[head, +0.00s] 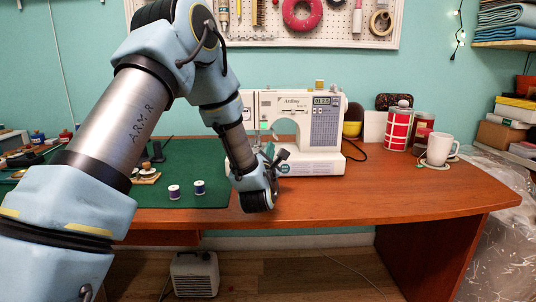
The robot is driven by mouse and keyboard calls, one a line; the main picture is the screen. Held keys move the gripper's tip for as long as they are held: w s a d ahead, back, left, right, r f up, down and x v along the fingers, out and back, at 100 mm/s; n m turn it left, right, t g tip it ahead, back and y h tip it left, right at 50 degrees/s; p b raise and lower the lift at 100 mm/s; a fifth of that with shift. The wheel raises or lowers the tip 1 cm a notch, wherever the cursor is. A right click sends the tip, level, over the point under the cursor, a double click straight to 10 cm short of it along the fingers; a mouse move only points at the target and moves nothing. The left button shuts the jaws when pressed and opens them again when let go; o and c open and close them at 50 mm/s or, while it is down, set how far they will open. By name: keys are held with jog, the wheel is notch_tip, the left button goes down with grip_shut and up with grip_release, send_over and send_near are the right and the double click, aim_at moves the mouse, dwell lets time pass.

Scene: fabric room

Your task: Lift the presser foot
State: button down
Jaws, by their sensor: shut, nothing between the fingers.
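The white sewing machine (323,128) stands on the wooden table, with a small display and a printed panel on its upper right. My arm comes in from the left and covers the machine's left end. My gripper (277,156) is at the machine's open throat, close to the needle side. Its small dark fingers are shut with nothing between them. I cannot tell whether they touch the machine. The presser foot and its lever are hidden or too small to make out.
A green cutting mat (190,165) lies left, with two thread spools (186,189) near its front edge. A white mug (440,149) and a red-and-white tin (397,130) stand right. The wooden tabletop (390,190) is clear at front right.

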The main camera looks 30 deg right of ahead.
jog(key=shift+x, duration=1.25)
jog(key=shift+f+n+b, duration=0.1)
jog(key=shift+n+b, duration=0.2)
jog(key=shift+b, duration=0.05)
